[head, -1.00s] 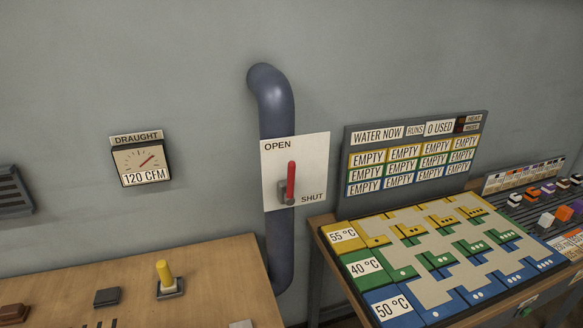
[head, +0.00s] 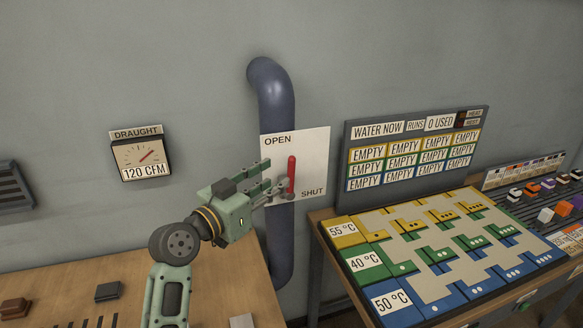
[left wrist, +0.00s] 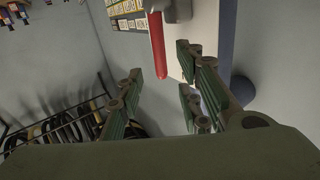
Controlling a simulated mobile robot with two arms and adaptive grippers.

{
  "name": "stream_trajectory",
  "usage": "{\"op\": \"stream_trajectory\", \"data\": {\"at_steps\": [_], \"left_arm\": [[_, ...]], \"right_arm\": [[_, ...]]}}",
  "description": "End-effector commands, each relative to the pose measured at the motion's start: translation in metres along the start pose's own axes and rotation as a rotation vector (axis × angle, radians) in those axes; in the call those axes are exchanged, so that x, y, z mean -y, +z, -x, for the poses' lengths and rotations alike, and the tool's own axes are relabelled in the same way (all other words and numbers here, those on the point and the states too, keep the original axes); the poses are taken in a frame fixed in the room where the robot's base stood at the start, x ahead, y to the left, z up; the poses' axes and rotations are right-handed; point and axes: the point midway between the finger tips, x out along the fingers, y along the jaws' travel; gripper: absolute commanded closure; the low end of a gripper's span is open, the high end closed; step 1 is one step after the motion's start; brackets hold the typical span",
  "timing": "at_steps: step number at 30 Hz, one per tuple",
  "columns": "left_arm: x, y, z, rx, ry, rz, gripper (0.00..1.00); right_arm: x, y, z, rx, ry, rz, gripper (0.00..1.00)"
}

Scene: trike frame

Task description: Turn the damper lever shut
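The red damper lever (head: 292,172) stands upright on a white plate (head: 316,150) fixed to the blue-grey pipe. The plate reads OPEN at its upper left and SHUT at its lower right. The lever's grey pivot is partly hidden by my gripper. My left gripper (head: 273,179) is at the plate, just left of the lever. In the left wrist view, its green-padded fingers (left wrist: 160,88) are apart, and the red lever (left wrist: 158,45) shows beyond and between them. I cannot tell whether they touch it. My right gripper is not in view.
The draught gauge (head: 141,156) on the wall reads 120 CFM. A puzzle board (head: 440,255) and the WATER NOW panel (head: 415,150) are at right. The wall above is clear.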

Motion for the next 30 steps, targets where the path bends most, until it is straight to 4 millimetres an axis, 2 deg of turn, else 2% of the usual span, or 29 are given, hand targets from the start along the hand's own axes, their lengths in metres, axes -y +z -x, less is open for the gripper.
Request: {"op": "stream_trajectory", "data": {"at_steps": [15,21,29,30], "left_arm": [[0.000,-0.004,-0.066,-0.004,0.000,0.003,0.67],[0.000,-0.002,-0.076,-0.003,0.000,0.001,0.67],[0.000,-0.002,-0.076,-0.003,0.000,0.000,0.67],[0.000,-0.002,-0.076,-0.003,0.000,0.000,0.70]], "right_arm": [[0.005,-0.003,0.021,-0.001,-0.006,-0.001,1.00],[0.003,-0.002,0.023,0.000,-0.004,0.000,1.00],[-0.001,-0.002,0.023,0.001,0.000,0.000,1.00],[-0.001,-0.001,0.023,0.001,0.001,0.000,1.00]]}}
